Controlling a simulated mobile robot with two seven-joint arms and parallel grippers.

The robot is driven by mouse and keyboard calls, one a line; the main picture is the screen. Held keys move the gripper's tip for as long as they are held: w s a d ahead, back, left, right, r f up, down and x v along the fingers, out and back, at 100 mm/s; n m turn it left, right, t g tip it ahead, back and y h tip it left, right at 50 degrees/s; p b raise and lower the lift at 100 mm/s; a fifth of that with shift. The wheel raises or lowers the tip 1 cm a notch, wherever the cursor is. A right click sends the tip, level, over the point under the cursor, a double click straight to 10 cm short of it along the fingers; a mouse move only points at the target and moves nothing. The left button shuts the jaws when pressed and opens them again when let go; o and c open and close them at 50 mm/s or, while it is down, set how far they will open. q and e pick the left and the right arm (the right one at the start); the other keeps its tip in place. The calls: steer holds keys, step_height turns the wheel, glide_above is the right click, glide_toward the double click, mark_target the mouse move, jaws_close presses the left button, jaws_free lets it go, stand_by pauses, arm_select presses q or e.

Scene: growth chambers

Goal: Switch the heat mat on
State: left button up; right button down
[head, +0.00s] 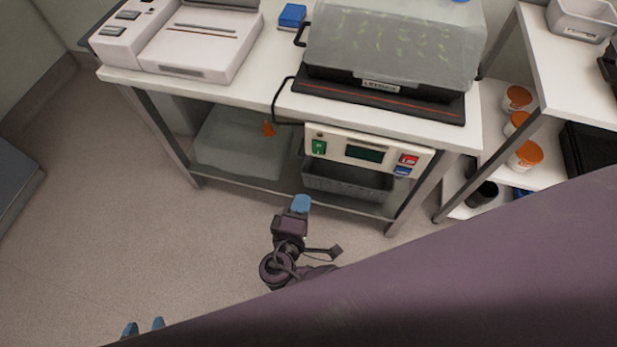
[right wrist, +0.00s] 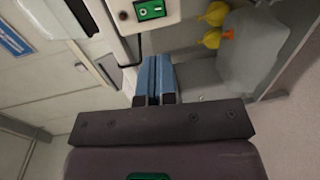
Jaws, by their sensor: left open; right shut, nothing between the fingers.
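The heat mat (head: 375,100) is a dark slab with a red line, lying on the bench under a clear-lidded tray. A pale control box (head: 335,146) hangs at the bench's front edge. It has a green switch (head: 318,146) on the left, a dark display, and a red button (head: 408,159) above a blue button (head: 402,170). The green switch also shows in the right wrist view (right wrist: 150,10). My right gripper (head: 300,203) is shut and empty, below and in front of the box, apart from it; its blue fingers (right wrist: 152,62) are together. My left gripper (head: 144,325) is open, low at the left, mostly hidden.
A white machine (head: 195,45) and a blue block (head: 292,15) stand on the bench (head: 235,92). A clear bin (head: 240,150) and a grey tray (head: 345,180) sit on the lower shelf. A rack with orange-lidded jars (head: 525,155) stands right.

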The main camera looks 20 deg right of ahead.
mark_target(318, 154)
arm_select(q)
steer(key=shift+s+a+f+b, duration=0.1)
steer(key=shift+a+f+b, duration=0.1)
steer(key=shift+f+b, duration=0.45)
arm_select(e)
steer(key=x, duration=1.3)
steer(key=shift+w+d, duration=0.1)
steer(key=shift+w, duration=0.05)
steer(key=shift+w+d+f, duration=0.1)
steer(key=shift+f, duration=0.05)
arm_select(q)
steer(key=shift+d+f, duration=0.1)
steer(key=shift+f, duration=0.05)
steer(key=shift+s, duration=0.1)
